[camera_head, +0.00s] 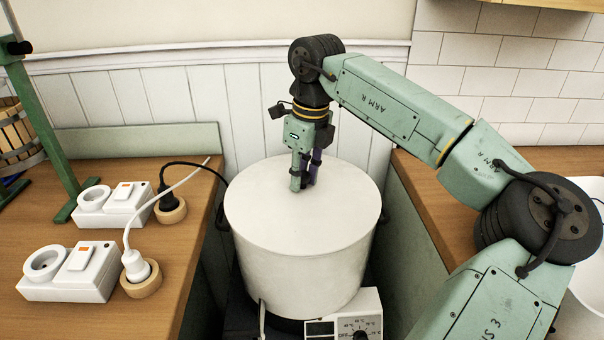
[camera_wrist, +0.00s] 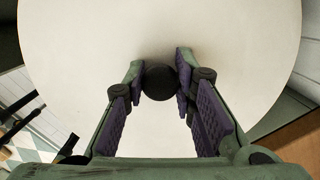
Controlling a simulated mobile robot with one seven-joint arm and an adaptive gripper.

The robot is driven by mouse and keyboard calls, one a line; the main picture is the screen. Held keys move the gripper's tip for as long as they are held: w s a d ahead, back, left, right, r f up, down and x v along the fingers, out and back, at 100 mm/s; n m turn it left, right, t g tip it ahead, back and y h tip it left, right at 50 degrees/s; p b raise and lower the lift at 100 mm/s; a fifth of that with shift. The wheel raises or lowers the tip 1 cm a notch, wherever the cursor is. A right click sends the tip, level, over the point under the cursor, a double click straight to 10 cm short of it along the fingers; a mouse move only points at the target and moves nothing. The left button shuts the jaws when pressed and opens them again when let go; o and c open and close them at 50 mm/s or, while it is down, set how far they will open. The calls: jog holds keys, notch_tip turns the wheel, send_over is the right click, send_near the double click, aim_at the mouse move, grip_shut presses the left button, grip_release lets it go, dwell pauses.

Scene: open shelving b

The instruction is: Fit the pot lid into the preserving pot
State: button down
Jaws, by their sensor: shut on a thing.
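The preserving pot (camera_head: 300,274) is a large white pot standing between two wooden counters. The white round pot lid (camera_head: 262,221) lies across the top of the pot, looking level; I cannot tell whether its edge is fully seated all round. The lid also fills most of the wrist view (camera_wrist: 75,45). My gripper (camera_head: 304,183) points down at the lid's middle. In the wrist view its purple-padded fingers are shut on the lid's round black knob (camera_wrist: 160,82). The knob is hidden behind the fingers in the head view.
A control box with a dial (camera_head: 348,315) sits at the pot's front. White socket boxes (camera_head: 70,273) and plugs with cables (camera_head: 140,272) lie on the left counter. A green frame (camera_head: 45,135) stands behind them. The right counter (camera_head: 425,205) lies beside my arm.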

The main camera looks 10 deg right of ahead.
jog(key=shift+f, duration=0.1)
dwell(0.3)
jog(key=c, duration=1.2)
grip_release()
jog(key=shift+c, duration=0.2)
jog(key=shift+f, duration=0.1)
jog(key=o, duration=0.5)
jog(key=shift+o, duration=0.2)
jog(key=shift+r+p, duration=2.85)
jog(key=shift+r, duration=1.25)
jog(key=shift+f, duration=0.1)
